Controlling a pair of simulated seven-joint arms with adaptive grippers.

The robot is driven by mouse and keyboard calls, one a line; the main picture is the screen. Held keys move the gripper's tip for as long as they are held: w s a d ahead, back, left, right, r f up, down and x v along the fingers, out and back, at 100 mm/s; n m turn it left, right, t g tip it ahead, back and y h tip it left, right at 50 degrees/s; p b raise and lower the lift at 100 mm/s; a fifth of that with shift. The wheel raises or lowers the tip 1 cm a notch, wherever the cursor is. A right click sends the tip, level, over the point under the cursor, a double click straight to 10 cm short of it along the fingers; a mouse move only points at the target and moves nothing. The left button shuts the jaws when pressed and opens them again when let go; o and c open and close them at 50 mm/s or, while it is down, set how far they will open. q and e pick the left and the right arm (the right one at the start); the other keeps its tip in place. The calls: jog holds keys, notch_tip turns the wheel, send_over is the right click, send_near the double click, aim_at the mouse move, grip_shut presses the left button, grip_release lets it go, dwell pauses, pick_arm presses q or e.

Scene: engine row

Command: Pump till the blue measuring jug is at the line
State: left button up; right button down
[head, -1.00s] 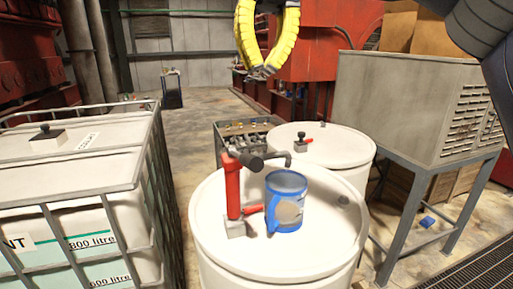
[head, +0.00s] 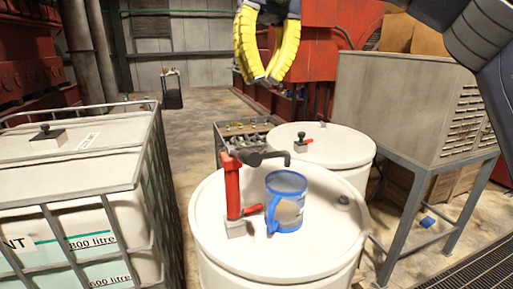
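The blue measuring jug (head: 286,202) stands upright on the white drum (head: 215,255), its handle toward the front left. A pale greyish content or marking shows through its side; I cannot make out a line. The red hand pump (head: 233,190) stands on the same drum just left of the jug, with its dark lever at the top and its spout reaching over toward the jug. My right gripper (head: 258,80), with yellow fingers, hangs in the air above and behind the pump, touching nothing. Its fingertips are close together, with a small gap. My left gripper is not in view.
A second white drum (head: 345,145) stands behind. A caged white tank (head: 60,185) stands at the left, and a grey cabinet on legs (head: 395,105) at the right. A cart of parts (head: 236,137) is behind the drums.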

aim_at(241, 154)
jog(key=x, duration=1.2)
jog(key=shift+a, duration=0.1)
